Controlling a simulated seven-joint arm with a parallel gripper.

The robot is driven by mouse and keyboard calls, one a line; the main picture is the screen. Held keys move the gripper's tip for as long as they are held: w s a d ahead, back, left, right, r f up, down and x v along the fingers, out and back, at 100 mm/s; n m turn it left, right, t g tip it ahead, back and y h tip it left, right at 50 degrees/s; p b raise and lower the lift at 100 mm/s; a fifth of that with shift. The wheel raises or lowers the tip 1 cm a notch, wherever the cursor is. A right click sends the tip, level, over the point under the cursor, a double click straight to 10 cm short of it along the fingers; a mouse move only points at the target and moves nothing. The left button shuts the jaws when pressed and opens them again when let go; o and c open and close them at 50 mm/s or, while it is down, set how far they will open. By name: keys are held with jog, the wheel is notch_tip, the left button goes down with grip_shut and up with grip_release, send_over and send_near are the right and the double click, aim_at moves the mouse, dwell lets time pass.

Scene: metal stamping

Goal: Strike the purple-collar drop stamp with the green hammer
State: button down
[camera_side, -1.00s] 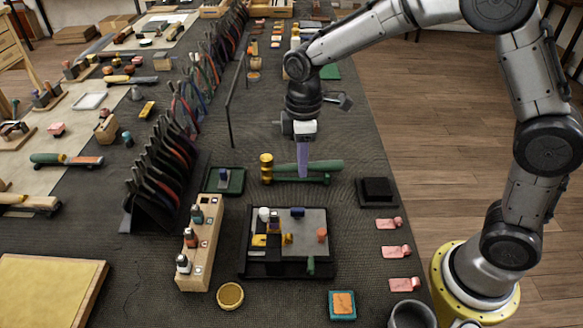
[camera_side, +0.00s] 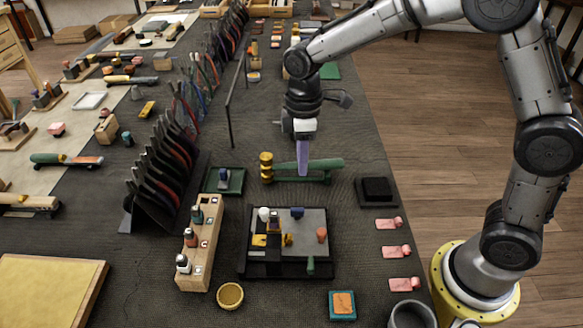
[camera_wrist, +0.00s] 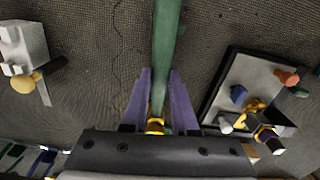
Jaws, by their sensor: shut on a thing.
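The green hammer, with a green handle (camera_side: 328,164) and a brass head (camera_side: 266,167), lies level at the middle of the bench. My gripper (camera_side: 303,172) has purple fingers and is shut on the handle; in the wrist view the handle (camera_wrist: 166,45) runs between the fingers (camera_wrist: 160,100), with a brass part close to the palm. A dark upright stamp (camera_side: 274,223) stands on the black-edged work plate (camera_side: 312,218), left of centre. It also shows in the wrist view (camera_wrist: 268,138). Its collar looks purplish but is too small to be sure.
On the plate are a blue piece (camera_side: 297,212), an orange knob (camera_side: 322,235) and a white piece (camera_side: 263,214). A wooden block with small bottles (camera_side: 203,240) stands left, near a tool rack (camera_side: 165,180). A black block (camera_side: 376,190) is at right.

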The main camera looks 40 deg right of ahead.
jog(key=shift+r, duration=3.35)
jog(key=c, duration=1.3)
grip_release()
grip_shut()
